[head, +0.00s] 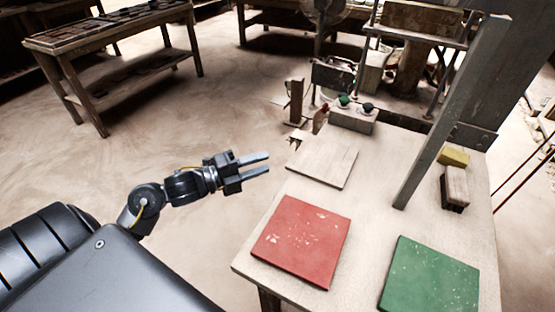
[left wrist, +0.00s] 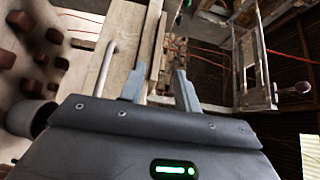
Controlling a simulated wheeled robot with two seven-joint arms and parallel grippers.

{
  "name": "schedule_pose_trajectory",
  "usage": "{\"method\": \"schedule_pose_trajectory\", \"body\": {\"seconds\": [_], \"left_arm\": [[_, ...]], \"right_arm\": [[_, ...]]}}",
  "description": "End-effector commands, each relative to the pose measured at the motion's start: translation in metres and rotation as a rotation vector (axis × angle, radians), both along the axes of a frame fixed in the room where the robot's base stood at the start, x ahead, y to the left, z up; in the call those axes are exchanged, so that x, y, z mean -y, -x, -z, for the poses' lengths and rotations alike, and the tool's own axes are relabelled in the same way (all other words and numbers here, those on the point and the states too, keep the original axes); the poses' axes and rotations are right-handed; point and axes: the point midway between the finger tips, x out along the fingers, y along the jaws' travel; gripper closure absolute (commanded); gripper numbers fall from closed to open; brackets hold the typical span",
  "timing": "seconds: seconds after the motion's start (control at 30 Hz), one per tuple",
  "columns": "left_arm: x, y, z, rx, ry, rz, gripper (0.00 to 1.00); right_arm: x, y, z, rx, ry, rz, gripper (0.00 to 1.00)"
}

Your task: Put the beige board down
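The beige board (head: 323,163) lies flat on the pale worktable (head: 375,180), by its left edge in the head view. My left gripper (head: 267,163) is to the left of the board, out beyond the table edge. Its two fingers are apart with nothing between them, and it does not touch the board. The left wrist view also shows the open, empty fingers (left wrist: 160,88). My right gripper is in neither view.
A red tile (head: 303,241) and a green tile (head: 430,277) lie nearer on the table. A button box (head: 353,118) stands behind the board. A grey post (head: 440,125) rises on the right, with a wood-topped block (head: 456,186) and a yellow block (head: 453,156) beside it.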

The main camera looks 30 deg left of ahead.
Motion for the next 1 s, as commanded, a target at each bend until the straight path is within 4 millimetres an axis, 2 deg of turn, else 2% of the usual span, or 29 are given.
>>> {"method": "schedule_pose_trajectory", "body": {"seconds": [0.1, 0.27, 0.6, 0.7, 0.77, 0.87, 0.97, 1.0], "left_arm": [[-0.01, 0.014, 0.002, -0.002, -0.001, -0.001, 0.68], [-0.016, 0.023, 0.001, -0.001, -0.001, 0.0, 0.68], [-0.016, 0.024, 0.0, -0.001, 0.002, -0.001, 0.68], [-0.021, 0.019, 0.011, -0.035, 0.035, -0.025, 0.68], [-0.028, 0.012, 0.03, -0.091, 0.089, -0.062, 0.68], [-0.045, -0.002, 0.087, -0.252, 0.234, -0.172, 0.68], [-0.059, -0.006, 0.171, -0.462, 0.401, -0.322, 0.68], [-0.061, -0.002, 0.207, -0.549, 0.463, -0.385, 0.68]], "right_arm": [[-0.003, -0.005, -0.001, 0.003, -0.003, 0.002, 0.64], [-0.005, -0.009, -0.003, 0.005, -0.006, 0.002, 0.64], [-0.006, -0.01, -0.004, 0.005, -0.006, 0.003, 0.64], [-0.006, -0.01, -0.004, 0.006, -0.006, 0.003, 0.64], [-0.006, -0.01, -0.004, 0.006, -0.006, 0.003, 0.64], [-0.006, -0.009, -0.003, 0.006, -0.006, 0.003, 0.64], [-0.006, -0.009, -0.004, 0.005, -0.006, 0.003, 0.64], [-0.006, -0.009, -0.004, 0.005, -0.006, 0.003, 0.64]]}}
